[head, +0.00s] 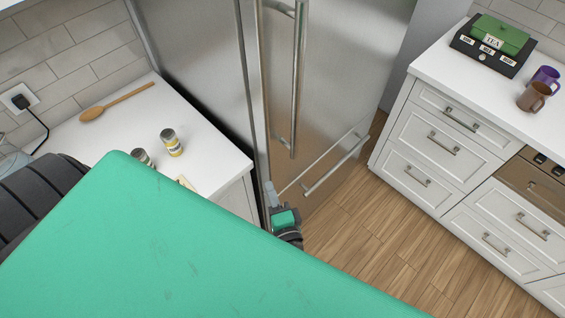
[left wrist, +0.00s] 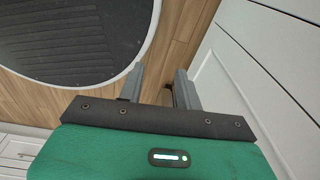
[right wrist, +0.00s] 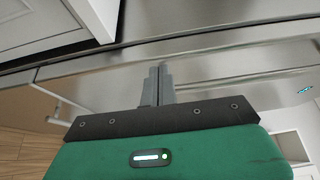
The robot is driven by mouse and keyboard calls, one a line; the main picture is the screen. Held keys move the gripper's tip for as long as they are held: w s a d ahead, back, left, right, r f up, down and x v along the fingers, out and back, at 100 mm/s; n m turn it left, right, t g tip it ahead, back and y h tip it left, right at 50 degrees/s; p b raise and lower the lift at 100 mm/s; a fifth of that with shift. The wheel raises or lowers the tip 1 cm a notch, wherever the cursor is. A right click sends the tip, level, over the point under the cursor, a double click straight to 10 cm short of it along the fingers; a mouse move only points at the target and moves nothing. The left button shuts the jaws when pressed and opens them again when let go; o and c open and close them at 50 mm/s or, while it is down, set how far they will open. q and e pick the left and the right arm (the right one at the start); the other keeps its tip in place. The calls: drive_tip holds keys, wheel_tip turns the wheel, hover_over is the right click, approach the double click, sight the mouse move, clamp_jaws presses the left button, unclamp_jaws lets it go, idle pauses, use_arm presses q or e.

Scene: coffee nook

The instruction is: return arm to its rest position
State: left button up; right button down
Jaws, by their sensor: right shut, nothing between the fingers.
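My right gripper (head: 270,192) shows in the head view low in front of the steel fridge, below its long door handles. In the right wrist view its two fingers (right wrist: 158,84) are together with nothing between them, and a steel surface lies just beyond. My left gripper is hidden in the head view. In the left wrist view its fingers (left wrist: 158,88) stand apart, with nothing between them. They point over the wood floor, close to a white cabinet front (left wrist: 245,85). A large green part of my own body covers the lower head view.
The fridge (head: 335,70) has a lower drawer handle (head: 335,167) near my right gripper. The left counter (head: 205,140) holds jars (head: 171,142) and a wooden spoon (head: 110,103). The right counter holds a tea box (head: 492,42) and mugs (head: 534,96). Wood floor (head: 385,235) is clear between.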

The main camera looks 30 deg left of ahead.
drive_tip(key=s+d+f+n+g+h+b, duration=0.15)
drive_tip(key=d+f, duration=0.45)
drive_tip(key=f, duration=0.6)
drive_tip(key=s+d+f+n+g+h, duration=0.25)
drive_tip(key=d+f, duration=0.25)
drive_tip(key=f, duration=0.7)
drive_tip(key=s+d+f+n+g+h, duration=0.1)
drive_tip(key=d+f+n+h, duration=0.15)
drive_tip(key=d+f, duration=0.6)
drive_tip(key=s+d+f+n+g+h+b, duration=0.1)
drive_tip(key=s+d+f+g+h, duration=0.1)
drive_tip(key=s+d+f, duration=0.45)
drive_tip(key=s+d+f+n+g+h, duration=0.15)
drive_tip(key=s+d+f, duration=0.25)
drive_tip(key=d+f, duration=0.55)
use_arm(q)
drive_tip(key=f, duration=0.2)
drive_tip(key=d+f+b, duration=0.1)
drive_tip(key=shift+s+d+f, duration=0.1)
drive_tip(key=shift+s+f, duration=0.15)
drive_tip(key=shift+s, duration=0.1)
use_arm(e)
drive_tip(key=s+d+f+n+g+h, duration=0.2)
drive_tip(key=s+d+f+h, duration=0.1)
drive_tip(key=s+d+f, duration=0.5)
drive_tip(key=s+d, duration=0.2)
drive_tip(key=s, duration=0.2)
drive_tip(key=shift+s+d+f+g, duration=0.3)
drive_tip(key=shift+d+g, duration=0.05)
drive_tip(key=shift+d, duration=0.05)
